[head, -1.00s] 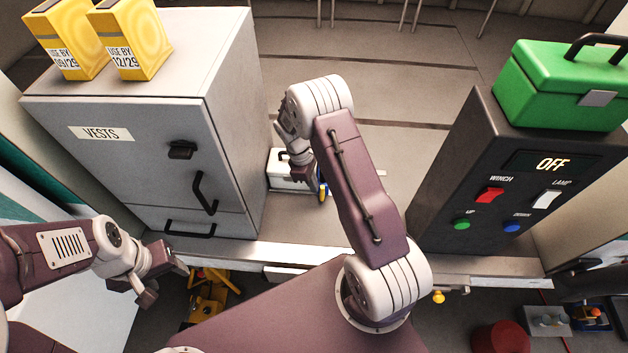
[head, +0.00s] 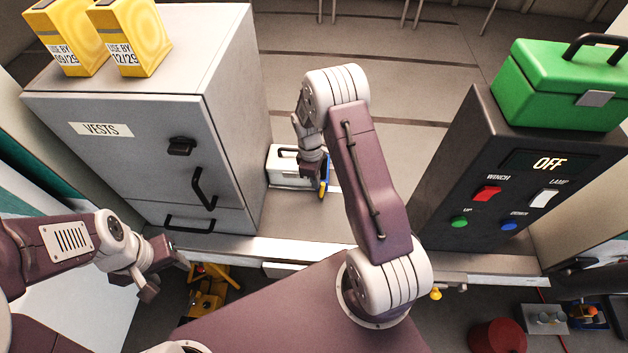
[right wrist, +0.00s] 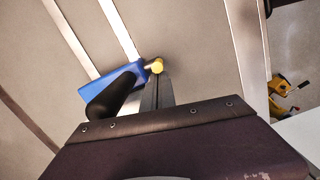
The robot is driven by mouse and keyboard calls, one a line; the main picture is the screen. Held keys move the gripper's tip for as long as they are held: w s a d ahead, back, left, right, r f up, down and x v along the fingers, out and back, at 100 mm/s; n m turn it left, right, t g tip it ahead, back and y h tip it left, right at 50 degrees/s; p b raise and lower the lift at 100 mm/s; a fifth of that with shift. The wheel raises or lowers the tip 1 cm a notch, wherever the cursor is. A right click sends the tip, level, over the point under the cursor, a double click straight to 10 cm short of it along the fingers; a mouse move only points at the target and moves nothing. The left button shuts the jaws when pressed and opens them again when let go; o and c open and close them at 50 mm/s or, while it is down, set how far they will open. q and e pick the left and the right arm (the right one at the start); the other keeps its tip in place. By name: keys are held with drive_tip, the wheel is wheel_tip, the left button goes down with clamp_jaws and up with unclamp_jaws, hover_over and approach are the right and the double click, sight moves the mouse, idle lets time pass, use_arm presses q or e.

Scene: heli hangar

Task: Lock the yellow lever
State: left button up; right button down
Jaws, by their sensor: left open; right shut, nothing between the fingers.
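A small blue and yellow part (head: 325,183) stands beside the white case in the head view, just below my right gripper (head: 312,178). In the right wrist view it shows as a blue body (right wrist: 100,90) with a round yellow end (right wrist: 157,66) and a dark cylinder in front. I cannot tell whether this is the yellow lever. My right gripper (right wrist: 157,90) is shut and empty, its tips close to the yellow end; contact is unclear. My left gripper (head: 165,270) is open and empty, low at the left, in front of the grey cabinet.
The grey vests cabinet (head: 120,150) stands left, with yellow boxes (head: 130,40) on top. A white case (head: 285,178) is behind my right gripper. A dark control box (head: 490,150) with a green toolbox (head: 565,90) is right. A yellow device (head: 207,300) lies below the ledge.

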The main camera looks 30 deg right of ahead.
drive_tip(key=shift+s+d+t+y, duration=0.3)
drive_tip(key=shift+d+t+y, duration=0.1)
drive_tip(key=shift+d+y, duration=0.2)
drive_tip(key=shift+s+d+b, duration=0.35)
drive_tip(key=shift+s+d, duration=0.1)
drive_tip(key=shift+d, duration=0.2)
use_arm(q)
drive_tip(key=shift+s+d+f+b, duration=0.15)
drive_tip(key=shift+d+f+b, duration=0.2)
drive_tip(key=shift+f, duration=0.35)
use_arm(e)
drive_tip(key=shift+s+d, duration=0.25)
drive_tip(key=shift+d, duration=0.15)
use_arm(q)
drive_tip(key=shift+s, duration=0.1)
use_arm(e)
drive_tip(key=shift+a+f, duration=0.1)
drive_tip(key=shift+f, duration=0.05)
use_arm(q)
drive_tip(key=shift+f, duration=0.25)
use_arm(e)
drive_tip(key=shift+w+a+f, duration=0.2)
drive_tip(key=shift+w+a, duration=0.2)
drive_tip(key=shift+a, duration=0.15)
